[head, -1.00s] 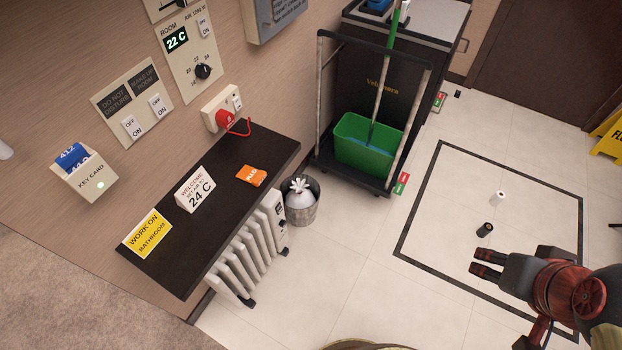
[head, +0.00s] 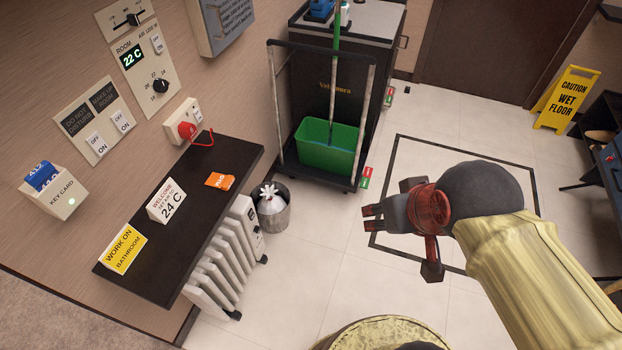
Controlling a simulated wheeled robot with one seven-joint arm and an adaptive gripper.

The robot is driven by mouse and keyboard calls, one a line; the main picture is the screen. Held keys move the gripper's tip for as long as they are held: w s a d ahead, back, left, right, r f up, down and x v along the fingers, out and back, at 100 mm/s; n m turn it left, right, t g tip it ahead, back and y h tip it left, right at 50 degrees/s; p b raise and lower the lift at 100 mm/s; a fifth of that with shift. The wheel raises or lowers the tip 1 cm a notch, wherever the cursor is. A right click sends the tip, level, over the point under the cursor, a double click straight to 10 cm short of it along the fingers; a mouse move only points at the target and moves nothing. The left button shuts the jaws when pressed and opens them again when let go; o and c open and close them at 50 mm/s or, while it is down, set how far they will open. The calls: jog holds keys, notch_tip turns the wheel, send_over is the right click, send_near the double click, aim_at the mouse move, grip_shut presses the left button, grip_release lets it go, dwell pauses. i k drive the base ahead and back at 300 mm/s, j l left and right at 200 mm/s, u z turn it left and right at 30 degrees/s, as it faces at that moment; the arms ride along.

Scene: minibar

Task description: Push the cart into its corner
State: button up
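The cart (head: 316,182) stands upright on the tiled floor near the left wall. It has a low black base, pale upright posts and a black top bar. A green bucket (head: 330,150) with a green-handled mop (head: 337,45) in it sits on the base. My gripper (head: 371,218) is in front of the cart and a little to its right, over the floor, and apart from it in the picture. Its fingers point left and hold nothing that I can see. Their gap is too small in view to judge.
A black cabinet (head: 315,60) stands behind the cart. Red-and-green markers (head: 365,177) lie on the floor nearby. A waste bin (head: 273,212) and a white radiator (head: 222,262) are left of my gripper. A wet floor sign (head: 566,98) stands right. Floor inside the dark outline is largely clear.

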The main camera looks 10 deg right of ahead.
aim_at(367, 41)
jog(key=i+l+z, duration=0.15)
jog(key=i+l, duration=0.3)
jog(key=i+l+z, duration=0.1)
jog(key=i+l, duration=0.3)
jog(key=i, duration=0.1)
